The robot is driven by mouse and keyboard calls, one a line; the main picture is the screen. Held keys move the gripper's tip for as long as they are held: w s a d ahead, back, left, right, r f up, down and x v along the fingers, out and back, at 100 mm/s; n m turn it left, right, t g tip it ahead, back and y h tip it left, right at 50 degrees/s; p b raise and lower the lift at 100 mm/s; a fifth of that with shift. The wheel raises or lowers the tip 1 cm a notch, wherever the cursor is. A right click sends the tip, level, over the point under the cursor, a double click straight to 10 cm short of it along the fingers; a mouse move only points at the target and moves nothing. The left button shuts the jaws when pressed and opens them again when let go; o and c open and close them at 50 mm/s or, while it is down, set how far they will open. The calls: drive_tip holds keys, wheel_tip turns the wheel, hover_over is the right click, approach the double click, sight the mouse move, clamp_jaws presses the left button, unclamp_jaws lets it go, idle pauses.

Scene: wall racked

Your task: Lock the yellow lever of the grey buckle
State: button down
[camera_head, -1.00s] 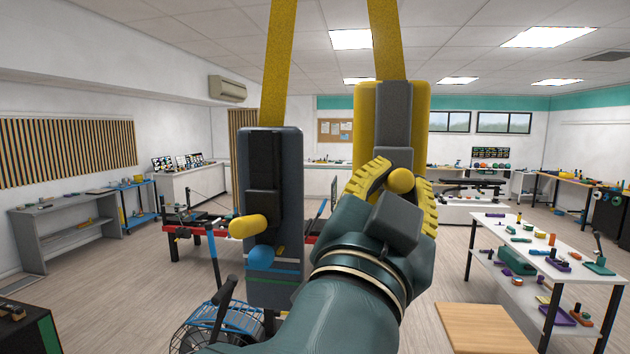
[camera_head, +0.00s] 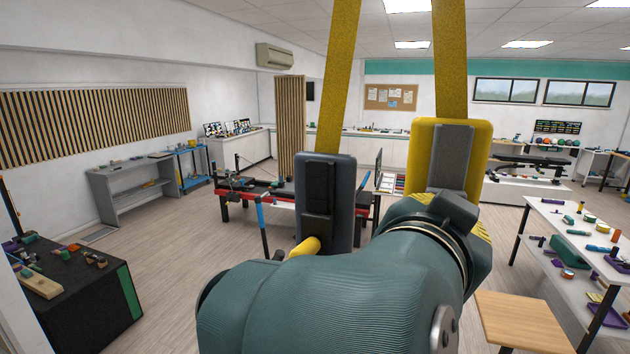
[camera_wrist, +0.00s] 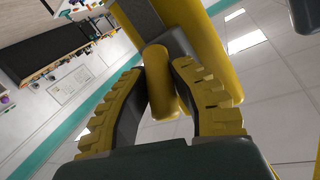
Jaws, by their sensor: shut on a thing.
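The grey buckle (camera_head: 338,205) hangs on a yellow strap at centre. It has a darker insert on its front and a yellow rounded knob (camera_head: 305,247) at its lower left. My gripper (camera_wrist: 160,74) is at this right-hand buckle, shut on a yellow cylindrical knob (camera_wrist: 158,88) in front of the grey strip. In the head view my wrist hides that knob and most of the fingers.
A white table (camera_head: 590,232) with small parts stands at the right, a wooden-topped stool (camera_head: 520,322) before it. A dark cabinet (camera_head: 75,300) with loose parts is at the left. A red-framed bench (camera_head: 260,190) stands behind the buckles. Open floor lies between.

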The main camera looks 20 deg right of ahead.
drive_tip(key=shift+w+d+r+y+p, duration=0.1)
drive_tip(key=shift+d+r+y+p, duration=0.05)
drive_tip(key=shift+y+p, duration=0.45)
drive_tip(key=shift+g, duration=0.3)
drive_tip(key=c, duration=0.9)
unclamp_jaws()
